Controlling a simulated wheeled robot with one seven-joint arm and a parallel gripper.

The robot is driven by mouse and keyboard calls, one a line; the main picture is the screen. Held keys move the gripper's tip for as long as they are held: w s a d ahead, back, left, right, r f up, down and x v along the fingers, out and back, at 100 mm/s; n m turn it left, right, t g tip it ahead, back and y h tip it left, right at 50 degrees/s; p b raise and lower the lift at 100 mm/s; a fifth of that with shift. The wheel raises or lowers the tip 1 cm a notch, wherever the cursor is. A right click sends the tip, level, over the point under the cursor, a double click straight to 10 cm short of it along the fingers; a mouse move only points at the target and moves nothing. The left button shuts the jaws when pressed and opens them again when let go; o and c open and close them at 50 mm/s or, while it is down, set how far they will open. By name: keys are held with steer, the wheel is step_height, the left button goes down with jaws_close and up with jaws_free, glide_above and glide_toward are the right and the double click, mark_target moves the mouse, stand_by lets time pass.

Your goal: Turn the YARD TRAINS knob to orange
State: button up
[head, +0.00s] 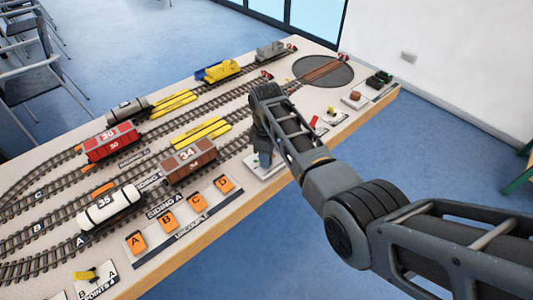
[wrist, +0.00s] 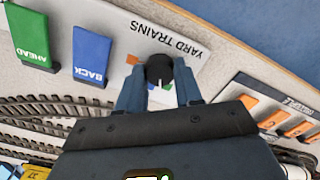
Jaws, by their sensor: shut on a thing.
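The YARD TRAINS knob (wrist: 160,70) is black and round with a white pointer mark, which points toward the bottom of the wrist view. It sits on a pale plate (wrist: 185,30) lettered YARD TRAINS. An orange patch (wrist: 132,59) shows on the plate left of the knob; other colour marks are hard to make out or hidden by my fingers. My gripper (wrist: 160,88) is shut on the knob, one blue-grey finger on each side. In the head view my gripper (head: 263,160) reaches down to the plate (head: 268,172) near the table's front edge, hiding the knob.
Green AHEAD (wrist: 32,40) and blue BACK (wrist: 91,53) pieces stand left of the plate. Orange lettered pieces (head: 167,221) sit by the front edge. A brown wagon 34 (head: 189,160) is on the track left of my gripper. A turntable (head: 323,70) lies at the far end.

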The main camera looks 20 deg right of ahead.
steer(key=m, duration=0.4)
steer(key=shift+m, duration=0.3)
steer(key=m, duration=1)
steer(key=shift+m, duration=3)
steer(key=o, duration=1)
steer(key=shift+o, duration=0.2)
steer(key=shift+r, duration=0.15)
